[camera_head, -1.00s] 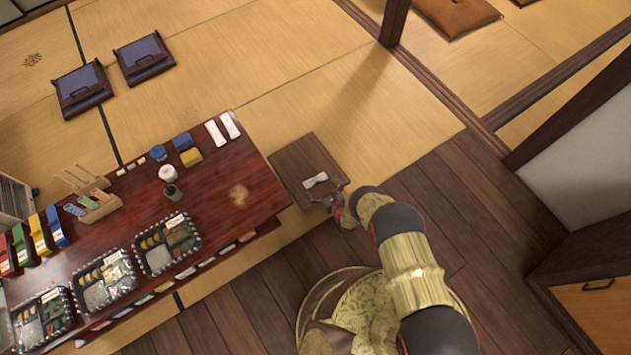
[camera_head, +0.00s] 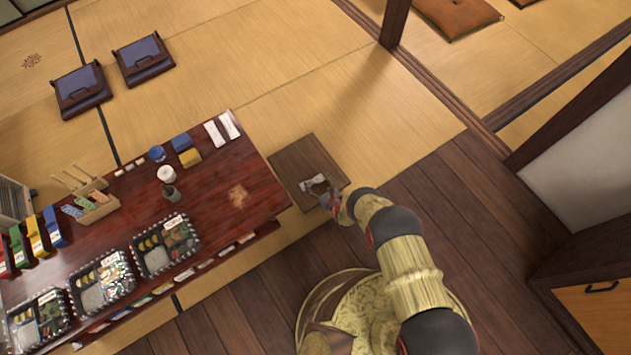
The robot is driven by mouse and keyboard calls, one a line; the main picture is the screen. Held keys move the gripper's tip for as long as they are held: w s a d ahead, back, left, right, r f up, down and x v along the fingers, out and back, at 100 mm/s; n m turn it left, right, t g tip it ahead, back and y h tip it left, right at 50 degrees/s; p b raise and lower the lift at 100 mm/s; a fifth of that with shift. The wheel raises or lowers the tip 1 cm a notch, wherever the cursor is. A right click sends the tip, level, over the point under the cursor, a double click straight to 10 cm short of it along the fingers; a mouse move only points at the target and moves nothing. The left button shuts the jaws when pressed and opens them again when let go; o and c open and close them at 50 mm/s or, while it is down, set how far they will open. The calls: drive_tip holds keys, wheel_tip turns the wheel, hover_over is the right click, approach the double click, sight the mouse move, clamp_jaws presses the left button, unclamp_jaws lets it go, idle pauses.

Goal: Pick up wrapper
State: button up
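A small crumpled white wrapper (camera_head: 308,182) lies on the small square wooden table (camera_head: 290,163) near the middle of the head view. My gripper (camera_head: 318,184) reaches over this table from the lower right. Its fingers look spread, with a brown gap between them, and their tips are at the right part of the wrapper. The gripper covers that part, so I cannot tell whether the fingers touch it. I see nothing held between them.
Blue floor cushions (camera_head: 143,60) lie at the upper left. A wooden post (camera_head: 394,22) and cabinet (camera_head: 590,290) stand to the right.

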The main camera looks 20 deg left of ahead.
drive_tip(key=shift+s+f, duration=0.1)
drive_tip(key=shift+s, duration=0.05)
drive_tip(key=c, duration=0.4)
